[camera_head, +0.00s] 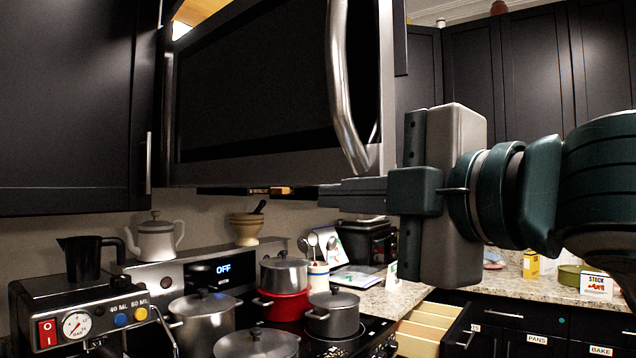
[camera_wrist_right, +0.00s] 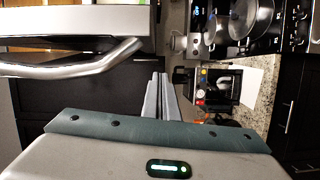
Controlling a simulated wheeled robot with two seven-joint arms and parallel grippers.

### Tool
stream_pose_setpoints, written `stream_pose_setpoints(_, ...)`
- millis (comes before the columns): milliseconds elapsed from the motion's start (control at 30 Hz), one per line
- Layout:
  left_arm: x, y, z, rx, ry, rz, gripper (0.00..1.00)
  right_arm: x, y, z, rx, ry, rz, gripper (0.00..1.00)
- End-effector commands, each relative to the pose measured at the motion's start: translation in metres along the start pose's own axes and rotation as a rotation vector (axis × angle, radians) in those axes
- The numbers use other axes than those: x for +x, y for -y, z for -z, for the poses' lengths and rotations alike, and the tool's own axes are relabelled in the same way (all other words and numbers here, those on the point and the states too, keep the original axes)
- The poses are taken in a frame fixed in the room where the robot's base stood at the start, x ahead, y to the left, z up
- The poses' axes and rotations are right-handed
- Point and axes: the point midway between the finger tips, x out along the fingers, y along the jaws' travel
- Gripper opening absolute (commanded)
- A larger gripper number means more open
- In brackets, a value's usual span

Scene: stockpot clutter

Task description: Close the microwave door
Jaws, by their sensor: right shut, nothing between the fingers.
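The microwave (camera_head: 240,165) hangs above the stove. Its door (camera_head: 260,85) has a dark window and a curved steel handle (camera_head: 343,95) on the right side. I cannot tell exactly how far the door stands from its frame. My right gripper (camera_head: 328,193) is shut and empty, its fingers pointing left just below the handle's lower end in the head view. In the right wrist view the handle (camera_wrist_right: 80,67) crosses the upper left, and the shut fingers (camera_wrist_right: 158,88) are to its right, apart from it in the picture. My left gripper is not in view.
Pots, including a red one (camera_head: 283,304), crowd the stove below. An espresso machine (camera_head: 85,310) stands at lower left. A drawer (camera_head: 433,325) is pulled out at lower right. Dark cabinets (camera_head: 70,100) flank the microwave.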

Motion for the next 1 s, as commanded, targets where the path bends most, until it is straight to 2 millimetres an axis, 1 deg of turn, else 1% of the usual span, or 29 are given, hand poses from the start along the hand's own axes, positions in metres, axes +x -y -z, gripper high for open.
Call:
stream_pose_setpoints(33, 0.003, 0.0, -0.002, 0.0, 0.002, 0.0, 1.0, -0.009, -0.007, 0.005, -0.035, 0.006, -0.013, 0.0)
stream_pose_setpoints(100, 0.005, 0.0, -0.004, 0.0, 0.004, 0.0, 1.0, -0.018, -0.011, 0.011, -0.07, 0.013, -0.019, 0.0)
stream_pose_setpoints(200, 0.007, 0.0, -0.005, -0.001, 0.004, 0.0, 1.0, -0.026, -0.015, 0.015, -0.102, 0.019, -0.025, 0.0)
stream_pose_setpoints(333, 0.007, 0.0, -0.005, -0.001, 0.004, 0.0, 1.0, -0.029, -0.017, 0.018, -0.116, 0.021, -0.027, 0.0)
stream_pose_setpoints(633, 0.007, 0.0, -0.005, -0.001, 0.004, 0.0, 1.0, -0.029, -0.017, 0.017, -0.115, 0.021, -0.027, 0.0)
stream_pose_setpoints(767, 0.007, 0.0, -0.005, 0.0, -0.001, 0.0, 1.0, -0.025, -0.017, 0.017, -0.114, 0.021, -0.027, 0.0)
stream_pose_setpoints(867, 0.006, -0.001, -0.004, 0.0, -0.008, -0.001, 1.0, -0.019, -0.018, 0.017, -0.113, 0.021, -0.025, 0.0)
stream_pose_setpoints(1000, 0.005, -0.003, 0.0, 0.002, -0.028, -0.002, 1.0, -0.004, -0.018, 0.017, -0.113, 0.021, -0.024, 0.0)
